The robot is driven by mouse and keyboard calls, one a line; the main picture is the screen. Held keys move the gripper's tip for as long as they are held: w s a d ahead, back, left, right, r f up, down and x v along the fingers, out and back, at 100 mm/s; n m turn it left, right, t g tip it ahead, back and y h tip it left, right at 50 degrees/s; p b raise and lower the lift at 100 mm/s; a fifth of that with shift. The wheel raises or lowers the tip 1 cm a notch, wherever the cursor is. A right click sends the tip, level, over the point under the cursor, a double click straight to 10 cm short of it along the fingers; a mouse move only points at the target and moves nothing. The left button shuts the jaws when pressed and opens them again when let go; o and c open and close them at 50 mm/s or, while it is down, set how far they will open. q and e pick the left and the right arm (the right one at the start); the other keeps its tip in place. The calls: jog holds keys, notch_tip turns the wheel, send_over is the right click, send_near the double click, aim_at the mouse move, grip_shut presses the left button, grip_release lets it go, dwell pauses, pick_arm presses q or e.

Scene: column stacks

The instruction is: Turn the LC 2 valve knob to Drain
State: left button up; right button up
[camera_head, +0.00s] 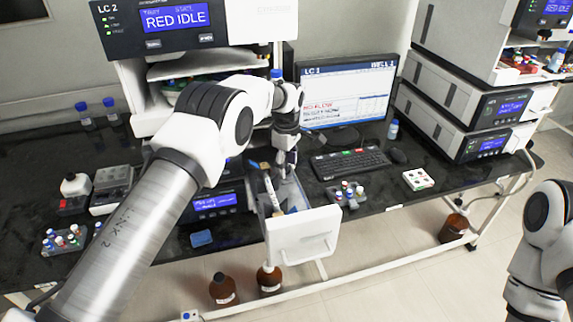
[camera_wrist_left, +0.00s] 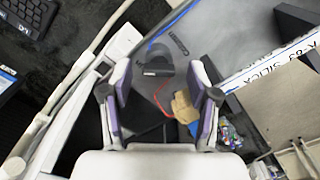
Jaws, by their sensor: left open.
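The LC 2 instrument (camera_head: 178,22) stands at the upper left of the head view, its blue screen reading RED IDLE. I cannot make out its valve knob; my left arm covers much of the stack's front. My left gripper (camera_head: 287,158) is above an open drawer with a white front (camera_head: 303,234). In the left wrist view the gripper (camera_wrist_left: 160,95) is open, with nothing between its fingers; they point down toward the drawer's contents. My right arm shows at the right edge; its gripper is out of view.
A lettered column (camera_wrist_left: 275,72) lies by the drawer's edge. A keyboard (camera_head: 349,163), a monitor (camera_head: 347,92) and a vial rack (camera_head: 347,194) are right of the drawer. Brown bottles (camera_head: 269,279) stand on the floor below. Another stack (camera_head: 463,115) stands at the right.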

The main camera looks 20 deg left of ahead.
aim_at(287, 167)
pick_arm(q)
notch_tip(287, 167, up, 12)
jog(key=shift+f, duration=0.15)
jog(key=shift+w, duration=0.1)
